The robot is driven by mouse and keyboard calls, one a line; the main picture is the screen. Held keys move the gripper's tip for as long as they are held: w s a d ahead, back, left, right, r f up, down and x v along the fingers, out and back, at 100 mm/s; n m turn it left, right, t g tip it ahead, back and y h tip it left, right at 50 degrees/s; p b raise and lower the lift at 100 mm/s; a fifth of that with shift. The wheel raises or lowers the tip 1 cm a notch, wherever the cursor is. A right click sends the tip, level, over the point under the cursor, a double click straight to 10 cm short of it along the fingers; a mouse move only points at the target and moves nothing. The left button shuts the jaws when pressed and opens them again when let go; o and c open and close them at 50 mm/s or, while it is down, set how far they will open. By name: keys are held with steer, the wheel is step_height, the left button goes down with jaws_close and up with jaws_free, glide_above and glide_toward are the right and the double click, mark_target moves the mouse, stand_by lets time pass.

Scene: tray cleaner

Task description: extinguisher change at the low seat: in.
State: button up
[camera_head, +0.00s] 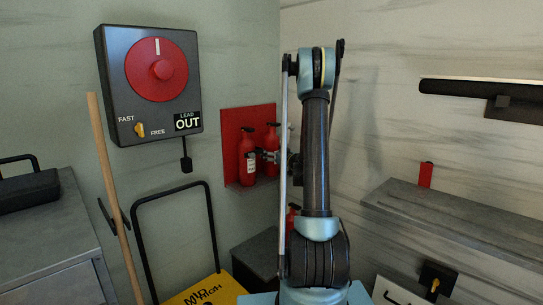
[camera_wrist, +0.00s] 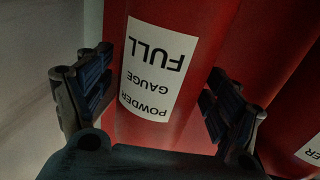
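A red fire extinguisher (camera_head: 246,160) with a white label stands upright at the left of a red wall panel. My gripper (camera_head: 265,155) reaches it from the right. In the wrist view the extinguisher (camera_wrist: 188,95) stands between the two fingers of my gripper (camera_wrist: 163,98), its label reading "POWDER GAUGE FULL" upside down. One finger is on each side, close to its wall; whether the pads touch cannot be told. A second red extinguisher (camera_head: 271,139) stands just right of it. Another red object (camera_head: 292,212) shows low down, partly hidden behind my arm.
A dark box (camera_head: 258,252) stands low beside my arm. A yellow cart (camera_head: 215,290) with a black handle and a leaning wooden pole (camera_head: 111,190) are at the left. A control box (camera_head: 150,85) reads "LEAD OUT". A grey shelf (camera_head: 455,222) juts out at the right.

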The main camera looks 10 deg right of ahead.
steer(key=shift+f, duration=0.1)
steer(key=v, duration=1.2)
stand_by(0.4)
